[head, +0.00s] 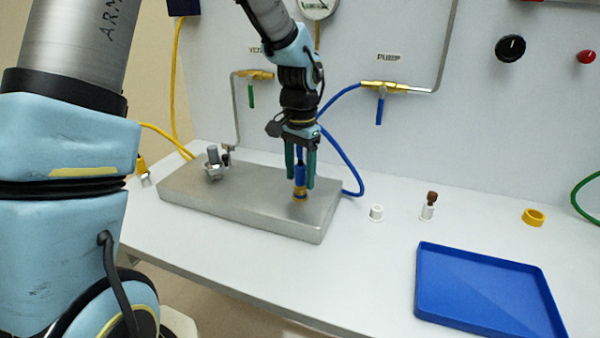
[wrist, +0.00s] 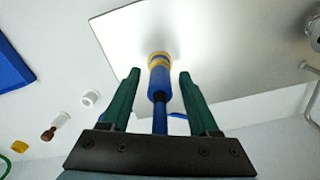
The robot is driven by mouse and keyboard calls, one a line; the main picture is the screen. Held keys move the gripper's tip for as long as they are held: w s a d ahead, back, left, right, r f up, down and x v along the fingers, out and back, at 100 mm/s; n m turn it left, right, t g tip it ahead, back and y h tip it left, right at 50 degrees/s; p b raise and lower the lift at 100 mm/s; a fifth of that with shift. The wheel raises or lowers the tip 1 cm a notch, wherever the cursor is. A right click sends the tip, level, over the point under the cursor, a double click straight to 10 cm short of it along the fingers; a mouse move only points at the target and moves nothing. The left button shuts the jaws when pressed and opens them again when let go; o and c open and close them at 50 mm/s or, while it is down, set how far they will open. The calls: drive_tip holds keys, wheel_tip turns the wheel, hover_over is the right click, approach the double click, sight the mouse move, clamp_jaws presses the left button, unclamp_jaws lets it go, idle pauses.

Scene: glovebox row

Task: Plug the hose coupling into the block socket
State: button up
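The blue hose coupling (head: 300,176) stands upright on the metal block (head: 245,207), near its right end. Its lower end meets the brass socket (head: 299,196); how deep it sits is hidden. In the wrist view the coupling (wrist: 160,82) lines up with the brass ring (wrist: 159,59). My gripper (head: 301,184) points down over it, with one green finger on each side. In the wrist view my gripper (wrist: 159,82) is open, with a clear gap between each finger and the coupling. The blue hose (head: 354,160) runs up behind my gripper to the panel.
A metal clamp-like fitting (head: 214,167) stands on the block's left part. To the right on the bench are a white ring (head: 376,212), a brown-topped vial (head: 429,207), a yellow ring (head: 534,217) and a blue tray (head: 480,290). The panel with valves rises behind.

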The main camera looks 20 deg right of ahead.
wheel_tip(320, 180, up, 11)
drive_tip(key=shift+f+b, duration=0.1)
drive_tip(key=shift+b, duration=0.8)
drive_tip(key=s+a+f+n, duration=0.1)
drive_tip(key=a+f+n, duration=0.2)
drive_tip(key=a, duration=0.7)
drive_tip(key=s+a+f+n+t, duration=0.1)
drive_tip(key=a+f+n, duration=0.3)
drive_tip(key=a, duration=0.6)
drive_tip(key=s+a+f+n, duration=0.2)
drive_tip(key=a+f+n, duration=0.1)
drive_tip(key=a, duration=0.7)
drive_tip(key=shift+f+n+t, duration=0.3)
drive_tip(key=shift+n, duration=0.5)
